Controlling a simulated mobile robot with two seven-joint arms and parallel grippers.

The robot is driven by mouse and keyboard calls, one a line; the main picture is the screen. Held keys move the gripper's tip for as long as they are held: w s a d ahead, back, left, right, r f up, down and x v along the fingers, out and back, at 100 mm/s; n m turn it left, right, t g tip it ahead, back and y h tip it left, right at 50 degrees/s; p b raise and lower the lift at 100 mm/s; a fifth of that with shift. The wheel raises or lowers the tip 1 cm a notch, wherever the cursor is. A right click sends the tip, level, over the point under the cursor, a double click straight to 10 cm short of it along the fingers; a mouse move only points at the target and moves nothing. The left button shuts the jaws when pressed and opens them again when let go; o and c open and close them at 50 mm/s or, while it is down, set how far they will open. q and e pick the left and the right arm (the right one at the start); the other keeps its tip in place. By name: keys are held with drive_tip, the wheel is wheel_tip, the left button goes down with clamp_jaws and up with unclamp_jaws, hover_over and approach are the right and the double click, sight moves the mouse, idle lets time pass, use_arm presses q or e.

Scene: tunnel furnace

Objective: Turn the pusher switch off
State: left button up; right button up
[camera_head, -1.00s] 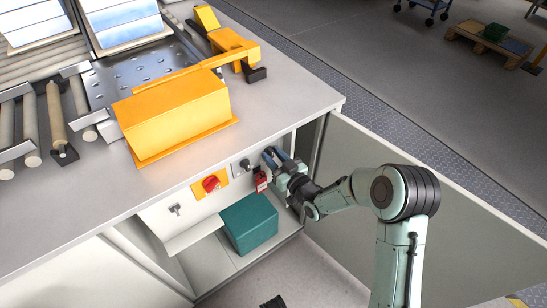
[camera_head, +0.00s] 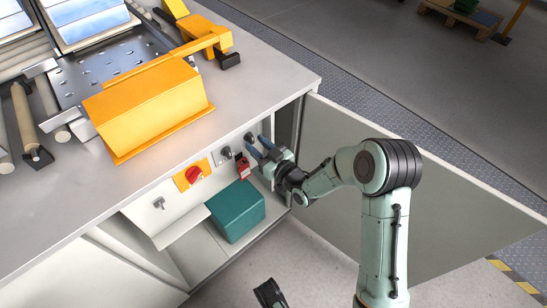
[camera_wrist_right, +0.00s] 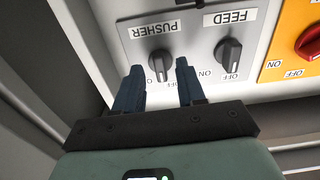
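The pusher switch (camera_wrist_right: 159,64) is a dark rotary knob on a grey panel, under an upside-down PUSHER label in the right wrist view. In the head view it is the rightmost knob (camera_head: 249,137). My right gripper (camera_wrist_right: 159,70) is open, with one blue finger on each side of the knob in the picture; I cannot tell whether they touch it. It shows in the head view (camera_head: 259,148) in front of the panel. A dark part, likely my left gripper (camera_head: 270,292), shows at the bottom edge.
The FEED knob (camera_wrist_right: 229,55) is beside the pusher switch, then a red switch (camera_wrist_right: 309,42) on a yellow plate. A red padlock-like piece (camera_head: 243,169) hangs near the gripper. A teal box (camera_head: 237,211) sits below. An open door (camera_head: 400,190) stands on the right.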

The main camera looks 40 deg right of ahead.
use_arm(q)
drive_tip(key=shift+t, duration=0.6)
drive_tip(key=w+r, duration=0.1)
drive_tip(key=w+r+p, duration=0.1)
drive_tip(key=w+r, duration=0.1)
drive_tip(key=shift+w+d, duration=0.15)
drive_tip(key=shift+d, duration=0.1)
use_arm(e)
drive_tip(key=s, duration=1.1)
drive_tip(key=shift+s+d, duration=0.35)
drive_tip(key=shift+d, duration=0.1)
